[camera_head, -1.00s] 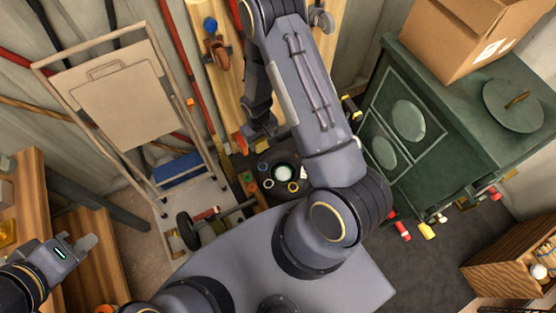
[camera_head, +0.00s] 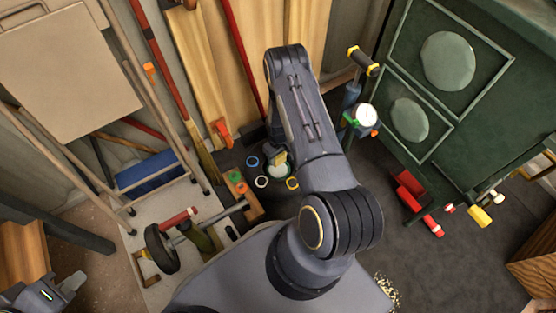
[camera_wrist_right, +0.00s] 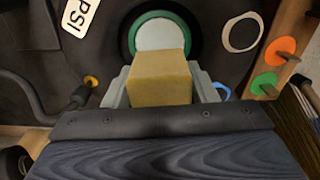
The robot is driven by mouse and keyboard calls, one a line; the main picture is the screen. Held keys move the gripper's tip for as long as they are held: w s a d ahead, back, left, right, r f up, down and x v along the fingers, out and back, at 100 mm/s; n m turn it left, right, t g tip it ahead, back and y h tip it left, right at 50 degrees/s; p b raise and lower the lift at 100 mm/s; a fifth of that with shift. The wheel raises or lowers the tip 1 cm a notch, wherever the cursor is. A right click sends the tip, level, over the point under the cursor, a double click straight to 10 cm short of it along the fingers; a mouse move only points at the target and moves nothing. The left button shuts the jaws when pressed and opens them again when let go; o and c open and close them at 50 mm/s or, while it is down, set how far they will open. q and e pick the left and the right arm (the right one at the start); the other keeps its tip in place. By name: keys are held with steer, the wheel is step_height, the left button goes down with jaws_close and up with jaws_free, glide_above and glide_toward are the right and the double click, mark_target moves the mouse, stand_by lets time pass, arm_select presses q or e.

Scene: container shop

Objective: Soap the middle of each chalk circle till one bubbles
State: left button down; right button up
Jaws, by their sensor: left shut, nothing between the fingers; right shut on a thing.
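Coloured rings lie on a dark round surface on the floor: a blue ring (camera_head: 253,161), a white ring (camera_head: 261,182) and a yellow ring (camera_head: 292,183). The white ring (camera_wrist_right: 242,32) and part of the blue ring (camera_wrist_right: 222,91) also show in the right wrist view. A green ring (camera_wrist_right: 133,38) surrounds a pale disc (camera_wrist_right: 160,34). My right gripper (camera_head: 277,153) is shut on a yellow sponge-like block (camera_wrist_right: 160,80). The block partly covers the pale disc in the wrist view; I cannot tell whether they touch. My left gripper (camera_head: 68,286) is shut and empty at the lower left.
A wooden strip (camera_head: 243,196) with green and orange discs lies left of the rings. A pump-like tool (camera_head: 352,105) with a gauge stands right of my right arm, before a green cabinet (camera_head: 440,85).

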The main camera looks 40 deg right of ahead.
steer(key=shift+f+b, duration=1.65)
steer(key=shift+f, duration=1.25)
steer(key=shift+f+b, duration=0.45)
steer(key=shift+f, duration=0.1)
stand_by(0.5)
steer(key=shift+r+p, duration=1.95)
steer(key=shift+r, duration=1.6)
